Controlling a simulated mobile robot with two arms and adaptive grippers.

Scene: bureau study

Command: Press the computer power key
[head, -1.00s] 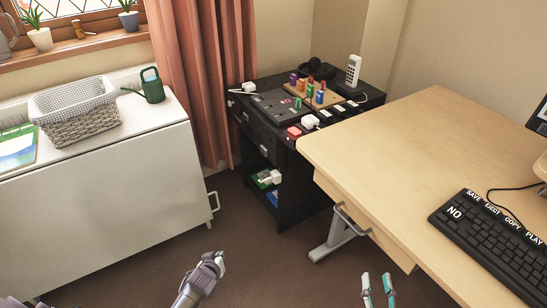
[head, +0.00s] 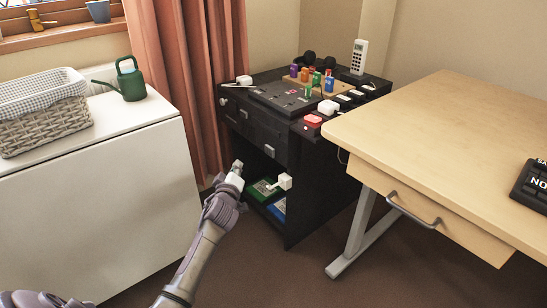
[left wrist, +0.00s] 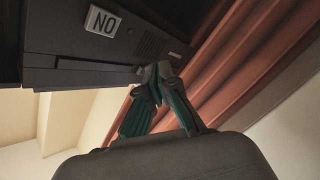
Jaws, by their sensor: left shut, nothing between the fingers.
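My left gripper (head: 237,170) is shut and empty, in front of the left side of the black cabinet (head: 292,185), beside its open shelf. In the left wrist view its closed teal fingers (left wrist: 158,75) are close to the lower edge of a dark unit. A black console (head: 285,98) with small keys and coloured pieces lies on the cabinet top. A red button block (head: 312,121) sits at its front right. The black keyboard (head: 535,185) is cut off at the right edge. I cannot tell which part is the power key.
The wooden desk (head: 440,130) with a drawer handle (head: 412,212) stands at the right. A white cabinet (head: 100,200) with a basket (head: 45,120) and a green watering can (head: 128,80) is at the left. Open floor lies between.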

